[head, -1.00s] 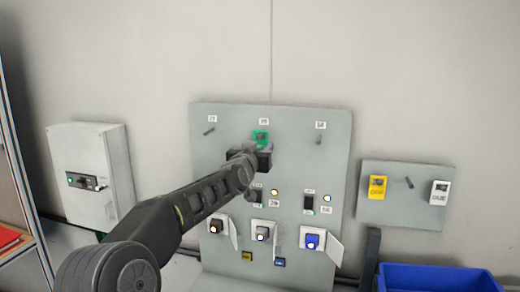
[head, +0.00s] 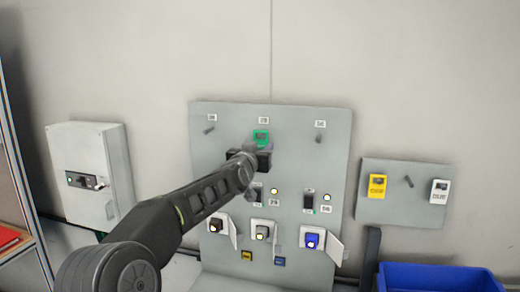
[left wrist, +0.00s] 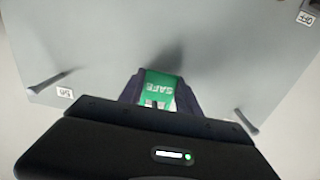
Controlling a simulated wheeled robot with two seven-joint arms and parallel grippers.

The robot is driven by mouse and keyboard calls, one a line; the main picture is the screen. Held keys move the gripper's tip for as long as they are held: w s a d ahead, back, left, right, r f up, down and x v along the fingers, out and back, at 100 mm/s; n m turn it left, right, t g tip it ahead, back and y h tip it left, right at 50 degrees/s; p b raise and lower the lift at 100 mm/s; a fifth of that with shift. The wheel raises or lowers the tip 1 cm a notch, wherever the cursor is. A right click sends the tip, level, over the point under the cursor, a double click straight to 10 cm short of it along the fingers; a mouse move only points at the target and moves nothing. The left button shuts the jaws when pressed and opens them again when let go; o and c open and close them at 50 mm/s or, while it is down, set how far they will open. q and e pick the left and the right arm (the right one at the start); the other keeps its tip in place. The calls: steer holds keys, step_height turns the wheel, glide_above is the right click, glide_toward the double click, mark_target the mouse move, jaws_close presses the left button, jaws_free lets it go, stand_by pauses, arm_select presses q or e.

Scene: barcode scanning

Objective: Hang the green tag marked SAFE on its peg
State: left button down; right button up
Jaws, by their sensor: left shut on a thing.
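The green tag (head: 261,135) is in front of the upper middle of the large grey panel, just under the middle label. In the left wrist view the green tag (left wrist: 162,84) reads SAFE and sits between the dark fingers. My left gripper (head: 260,150) is shut on it. On either side are bare pegs, the left peg (head: 209,130) and the right peg (head: 319,138), each below a small label. Any peg behind the tag is hidden, and I cannot tell whether the tag touches one. My right gripper is out of view.
Lower on the grey panel (head: 335,170) are switches, lamps and open covers. A smaller board (head: 389,213) at right holds a yellow tag (head: 377,186), a bare peg (head: 409,182) and a white tag (head: 440,190). A blue bin (head: 436,270) stands below it.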

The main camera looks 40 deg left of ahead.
arm_select(q)
steer(key=c, duration=0.8)
jaws_free()
steer(key=shift+o, duration=0.2)
steer(key=shift+s, duration=0.1)
steer(key=b+v, duration=0.1)
steer(key=v, duration=0.9)
stand_by(0.7)
